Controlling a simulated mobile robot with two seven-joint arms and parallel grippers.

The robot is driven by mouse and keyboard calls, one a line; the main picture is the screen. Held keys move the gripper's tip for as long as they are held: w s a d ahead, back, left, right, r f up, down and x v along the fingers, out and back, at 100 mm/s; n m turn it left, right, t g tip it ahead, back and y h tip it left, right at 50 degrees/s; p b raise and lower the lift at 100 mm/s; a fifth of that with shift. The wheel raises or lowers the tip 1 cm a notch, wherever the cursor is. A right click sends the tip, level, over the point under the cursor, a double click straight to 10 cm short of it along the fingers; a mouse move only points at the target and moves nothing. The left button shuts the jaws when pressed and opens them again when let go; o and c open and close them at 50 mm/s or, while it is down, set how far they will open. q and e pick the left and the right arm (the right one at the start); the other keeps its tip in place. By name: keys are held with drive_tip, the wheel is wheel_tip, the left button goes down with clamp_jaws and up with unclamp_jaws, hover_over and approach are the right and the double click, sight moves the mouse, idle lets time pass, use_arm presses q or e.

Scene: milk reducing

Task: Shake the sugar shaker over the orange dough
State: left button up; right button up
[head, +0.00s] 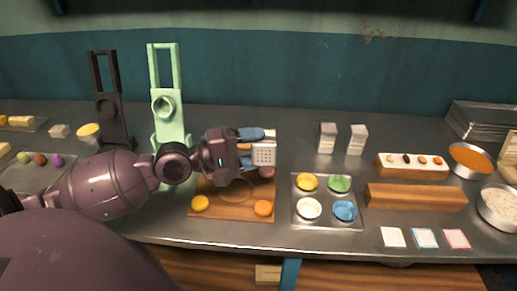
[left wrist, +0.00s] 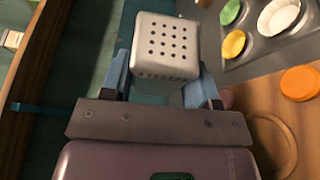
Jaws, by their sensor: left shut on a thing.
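The sugar shaker (head: 263,155) is a white box with a perforated face. My left gripper (head: 257,142) is shut on it, its blue fingers on either side, and holds it above the far right part of the wooden board. The shaker is tilted, its holes facing the head camera. The left wrist view shows the perforated face (left wrist: 165,45) between the fingers. The orange dough (head: 263,208) is a flat round piece near the board's front right corner, nearer the camera than the shaker. It also shows at the right of the left wrist view (left wrist: 300,83). My right gripper is not seen.
A tray (head: 327,222) of coloured cups stands to the right. Green (head: 170,120) and dark (head: 115,120) upright devices stand behind my left arm.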

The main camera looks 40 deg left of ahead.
use_arm(q)
wheel_tip(320, 180, down, 2)
drive_tip(key=shift+m+b, duration=0.5)
drive_tip(key=shift+b, duration=0.4)
drive_tip(key=shift+f+b, duration=0.3)
drive_tip(key=shift+b, duration=0.2)
wheel_tip(320, 180, down, 4)
drive_tip(key=m+h+b, duration=0.1)
drive_tip(key=m+b, duration=0.2)
drive_tip(key=m+t+h+b, duration=0.1)
drive_tip(key=m+b, duration=0.2)
drive_tip(key=shift+f, duration=0.15)
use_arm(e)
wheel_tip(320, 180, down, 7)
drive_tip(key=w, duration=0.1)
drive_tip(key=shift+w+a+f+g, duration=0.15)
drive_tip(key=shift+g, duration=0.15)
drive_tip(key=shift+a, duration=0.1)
